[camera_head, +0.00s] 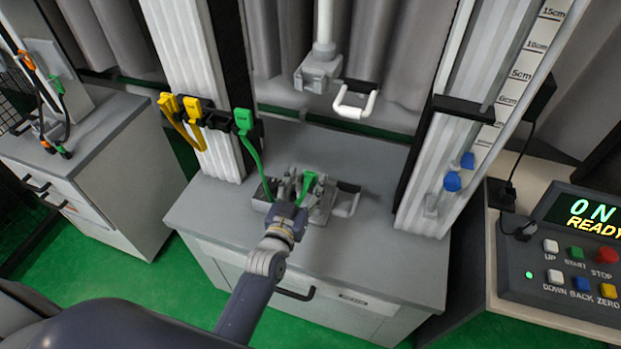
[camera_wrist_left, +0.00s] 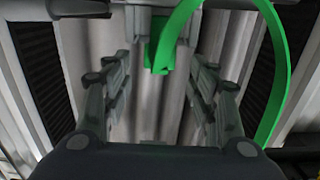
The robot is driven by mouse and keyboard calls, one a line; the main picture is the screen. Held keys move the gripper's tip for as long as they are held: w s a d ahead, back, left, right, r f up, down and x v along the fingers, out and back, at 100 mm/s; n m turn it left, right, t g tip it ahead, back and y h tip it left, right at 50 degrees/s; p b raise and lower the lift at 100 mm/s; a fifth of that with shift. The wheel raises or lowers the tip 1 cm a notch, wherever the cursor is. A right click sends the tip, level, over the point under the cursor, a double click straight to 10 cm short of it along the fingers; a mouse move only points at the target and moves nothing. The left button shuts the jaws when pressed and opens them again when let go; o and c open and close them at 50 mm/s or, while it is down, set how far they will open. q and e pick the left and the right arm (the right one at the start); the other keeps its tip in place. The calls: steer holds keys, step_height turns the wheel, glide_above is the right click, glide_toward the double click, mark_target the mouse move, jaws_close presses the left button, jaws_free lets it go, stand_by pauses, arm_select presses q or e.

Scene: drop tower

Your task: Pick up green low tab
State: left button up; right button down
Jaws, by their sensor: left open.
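The green low tab (camera_head: 309,180) is at the grey block on the cabinet top, at the lower end of a green strap. In the left wrist view the green tab (camera_wrist_left: 160,58) shows ahead, between the finger lines, with its strap (camera_wrist_left: 277,75) looping down the right side. My left gripper (camera_head: 296,186) is open, reaching in at the block close to the tab. In the wrist view its fingers (camera_wrist_left: 159,72) stand apart either side of the tab, with no clear contact. The gripper partly hides the block. My right gripper is not in view.
A second green tab (camera_head: 243,121) and yellow tabs (camera_head: 193,108) sit on the left column. A white handle (camera_head: 355,103) hangs above. The right column (camera_head: 440,150) bears a scale and blue knobs. A control panel (camera_head: 575,255) stands at right. The cabinet's front top is clear.

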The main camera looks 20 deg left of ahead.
mark_target(311, 173)
arm_select(q)
steer(key=w, duration=0.4)
steer(key=shift+w+d+f, duration=0.1)
steer(key=shift+d+f, duration=0.05)
steer(key=shift+f, duration=0.05)
steer(key=shift+c, duration=0.5)
steer(key=c, duration=0.9)
steer(key=shift+r, duration=0.15)
